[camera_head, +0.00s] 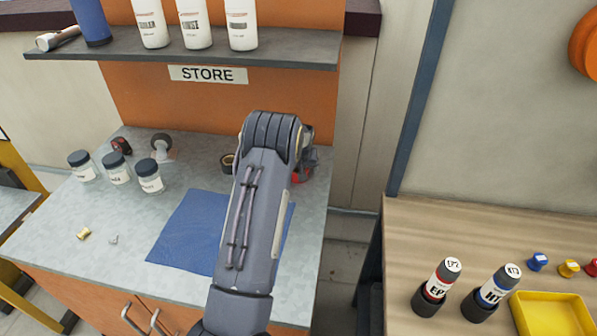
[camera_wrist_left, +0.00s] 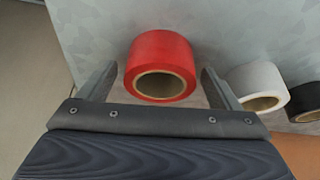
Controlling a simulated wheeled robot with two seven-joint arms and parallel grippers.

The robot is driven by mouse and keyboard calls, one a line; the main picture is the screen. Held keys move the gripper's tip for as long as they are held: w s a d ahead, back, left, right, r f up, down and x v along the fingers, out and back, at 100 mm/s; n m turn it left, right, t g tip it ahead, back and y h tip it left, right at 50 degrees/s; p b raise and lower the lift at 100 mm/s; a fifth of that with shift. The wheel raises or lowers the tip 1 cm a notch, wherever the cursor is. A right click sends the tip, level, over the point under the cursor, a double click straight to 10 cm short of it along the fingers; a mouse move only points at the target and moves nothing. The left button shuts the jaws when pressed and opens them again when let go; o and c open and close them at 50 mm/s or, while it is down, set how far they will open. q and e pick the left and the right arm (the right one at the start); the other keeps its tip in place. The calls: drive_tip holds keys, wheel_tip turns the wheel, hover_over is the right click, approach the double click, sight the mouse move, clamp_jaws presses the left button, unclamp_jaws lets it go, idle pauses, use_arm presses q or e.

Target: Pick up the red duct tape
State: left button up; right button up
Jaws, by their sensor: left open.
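The red duct tape (camera_wrist_left: 162,58) is a roll with a tan core. In the left wrist view it sits between the two fingers of my left gripper (camera_wrist_left: 159,76), with gaps on both sides. The gripper is open and holds nothing. In the head view my left arm covers most of the workbench's far right corner, and only a bit of the red tape (camera_head: 302,176) shows beside the wrist. My right gripper is not in view.
A white tape roll (camera_wrist_left: 258,84) and a black tape roll (camera_wrist_left: 304,101) stand close to the right in the wrist view. Lidded jars (camera_head: 117,172) and a blue mat (camera_head: 187,234) are on the grey bench (camera_head: 110,255). A shelf (camera_head: 280,52) with bottles hangs above.

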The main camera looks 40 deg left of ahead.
use_arm(q)
drive_tip(key=c, duration=1.2)
drive_tip(key=shift+r, duration=0.1)
